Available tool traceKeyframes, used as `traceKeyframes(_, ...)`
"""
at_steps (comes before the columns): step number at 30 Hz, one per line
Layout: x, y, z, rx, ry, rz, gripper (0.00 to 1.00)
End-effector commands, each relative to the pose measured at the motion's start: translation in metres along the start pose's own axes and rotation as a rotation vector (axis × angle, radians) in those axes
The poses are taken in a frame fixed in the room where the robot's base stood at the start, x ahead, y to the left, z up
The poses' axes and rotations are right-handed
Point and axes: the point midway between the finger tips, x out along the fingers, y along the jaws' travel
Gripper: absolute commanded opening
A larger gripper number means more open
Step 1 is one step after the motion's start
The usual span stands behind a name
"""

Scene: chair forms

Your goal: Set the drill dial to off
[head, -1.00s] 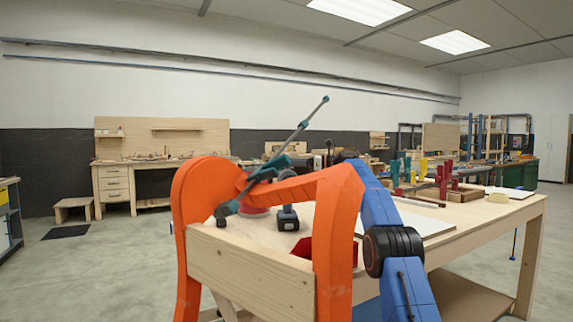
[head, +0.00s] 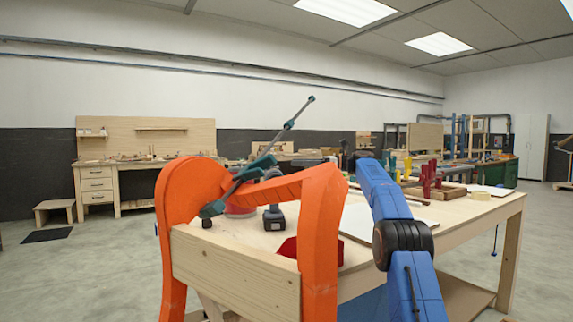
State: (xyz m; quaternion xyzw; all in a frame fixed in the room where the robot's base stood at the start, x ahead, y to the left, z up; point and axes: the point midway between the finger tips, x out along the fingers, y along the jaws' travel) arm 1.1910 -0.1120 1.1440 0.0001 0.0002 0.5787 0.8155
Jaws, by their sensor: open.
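The drill (head: 274,216) stands on the wooden workbench (head: 360,262). Its dark grey handle and base show below the orange curved chair form, which hides much of its upper part. I cannot make out its dial or how it is set. My blue arm rises from the lower right, past a black joint, to beside the right end of the chair form. My gripper cannot be made out; the far end of the arm is out of sight behind the forms.
The orange chair form (head: 318,235) stands at the bench's near left end, with a teal clamp (head: 262,163) across it. A red object (head: 290,248) and a white board (head: 385,222) lie on the bench. Red clamps (head: 428,180) stand farther back. Open floor lies left.

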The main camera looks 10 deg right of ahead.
Motion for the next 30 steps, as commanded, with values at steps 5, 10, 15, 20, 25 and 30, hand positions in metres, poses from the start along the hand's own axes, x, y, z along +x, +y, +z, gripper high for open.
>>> traceKeyframes(5, -0.034, 0.0, 0.0, 0.0, 0.0, -0.002, 0.48)
traceKeyframes(10, -0.052, 0.0, 0.0, 0.0, -0.001, -0.001, 0.48)
traceKeyframes(15, -0.059, 0.0, 0.0, 0.0, -0.001, 0.0, 0.48)
traceKeyframes(20, -0.06, 0.0, 0.0, 0.0, -0.001, 0.0, 0.48)
traceKeyframes(25, -0.059, 0.001, 0.001, -0.002, 0.001, -0.001, 0.48)
traceKeyframes(30, -0.049, 0.013, 0.005, -0.036, 0.036, -0.014, 0.48)
